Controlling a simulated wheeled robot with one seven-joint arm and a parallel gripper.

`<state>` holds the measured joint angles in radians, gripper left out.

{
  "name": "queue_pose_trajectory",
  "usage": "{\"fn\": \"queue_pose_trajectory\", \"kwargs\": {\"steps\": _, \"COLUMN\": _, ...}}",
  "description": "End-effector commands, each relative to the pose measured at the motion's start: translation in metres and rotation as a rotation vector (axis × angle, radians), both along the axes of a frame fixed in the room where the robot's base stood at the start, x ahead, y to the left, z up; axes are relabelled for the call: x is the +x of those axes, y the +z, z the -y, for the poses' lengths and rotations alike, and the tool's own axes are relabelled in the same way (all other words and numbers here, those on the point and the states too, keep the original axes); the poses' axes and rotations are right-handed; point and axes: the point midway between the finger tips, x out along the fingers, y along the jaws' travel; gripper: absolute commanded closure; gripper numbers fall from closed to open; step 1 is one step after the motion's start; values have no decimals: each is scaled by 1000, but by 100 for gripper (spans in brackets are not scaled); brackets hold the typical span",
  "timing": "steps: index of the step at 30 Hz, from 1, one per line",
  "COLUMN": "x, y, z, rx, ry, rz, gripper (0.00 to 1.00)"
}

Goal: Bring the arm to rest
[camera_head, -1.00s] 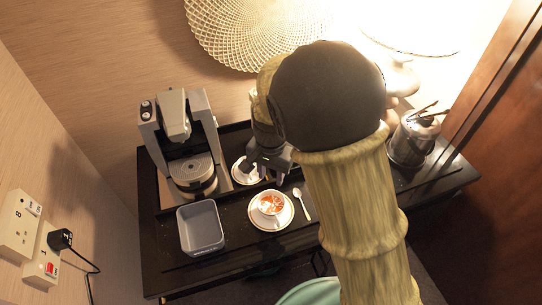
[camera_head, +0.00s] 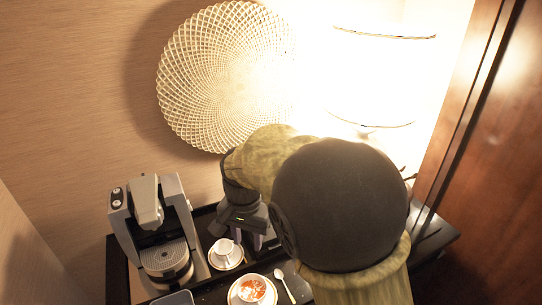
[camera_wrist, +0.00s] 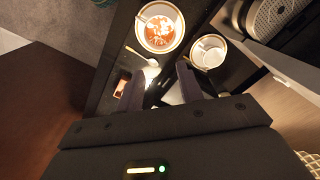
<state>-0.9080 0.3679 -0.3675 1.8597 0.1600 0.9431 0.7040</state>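My gripper (camera_head: 249,240) is raised above the tray, its fingers pointing down, behind a white cup on a saucer (camera_head: 226,253). In the wrist view, my gripper (camera_wrist: 161,84) shows two dark fingers apart with nothing held between them. The filled cup with the red-brown and white drink (camera_head: 251,290) stands on its saucer in front, clear of the fingers; it also shows in the wrist view (camera_wrist: 159,29). The empty white cup also shows in the wrist view (camera_wrist: 208,51). My arm hides the right part of the counter.
A coffee machine (camera_head: 159,235) stands at the left. A spoon (camera_head: 285,287) lies right of the filled cup. A grey container (camera_head: 174,298) is cut off below. A round woven wall decoration (camera_head: 215,80) and a bright lamp (camera_head: 372,75) are behind; a wooden panel (camera_head: 485,130) is at right.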

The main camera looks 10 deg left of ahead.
Motion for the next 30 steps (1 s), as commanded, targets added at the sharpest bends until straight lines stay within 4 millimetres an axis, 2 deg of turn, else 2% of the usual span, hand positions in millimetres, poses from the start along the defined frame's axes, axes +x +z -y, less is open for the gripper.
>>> {"fn": "queue_pose_trajectory", "kwargs": {"steps": 5, "x": 3, "y": -2, "z": 19, "rx": 8, "ry": 2, "rz": 5, "gripper": 63}}
{"fn": "queue_pose_trajectory", "kwargs": {"steps": 8, "x": 6, "y": -6, "z": 46, "rx": 20, "ry": 11, "rz": 17, "gripper": 63}}
{"fn": "queue_pose_trajectory", "kwargs": {"steps": 14, "x": 2, "y": -17, "z": 117, "rx": 38, "ry": 54, "rz": 65, "gripper": 63}}
{"fn": "queue_pose_trajectory", "kwargs": {"steps": 18, "x": -10, "y": -24, "z": 161, "rx": 38, "ry": 93, "rz": 106, "gripper": 63}}
{"fn": "queue_pose_trajectory", "kwargs": {"steps": 24, "x": -38, "y": -33, "z": 216, "rx": 17, "ry": 158, "rz": 172, "gripper": 63}}
{"fn": "queue_pose_trajectory", "kwargs": {"steps": 27, "x": -54, "y": -38, "z": 238, "rx": -1, "ry": 189, "rz": 201, "gripper": 63}}
{"fn": "queue_pose_trajectory", "kwargs": {"steps": 30, "x": -66, "y": -41, "z": 251, "rx": -18, "ry": 216, "rz": 221, "gripper": 63}}
